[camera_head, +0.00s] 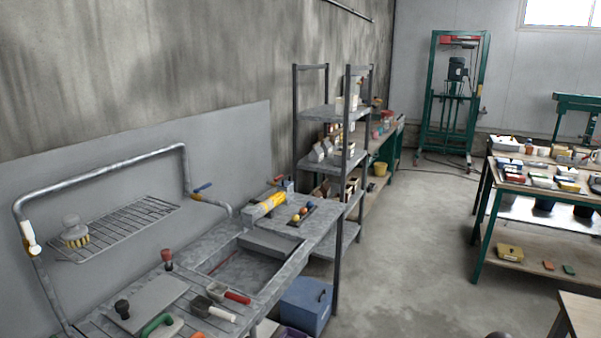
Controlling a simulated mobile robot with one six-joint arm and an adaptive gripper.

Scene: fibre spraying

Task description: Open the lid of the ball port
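I cannot make out for certain which part is the ball port or its lid. A metal pipe (100,167) runs in a loop above the grey workbench. A blue lever (203,187) and a small yellow-orange part sit at the pipe's right bend. A white-handled part (30,237) is at its left end. My gripper is not in view.
The bench has a sunken basin (245,270), with scoops (228,293) and knobbed tools in front. A wire rack (120,225) holds a brush (73,232). A shelf unit (334,112) stands behind the bench.

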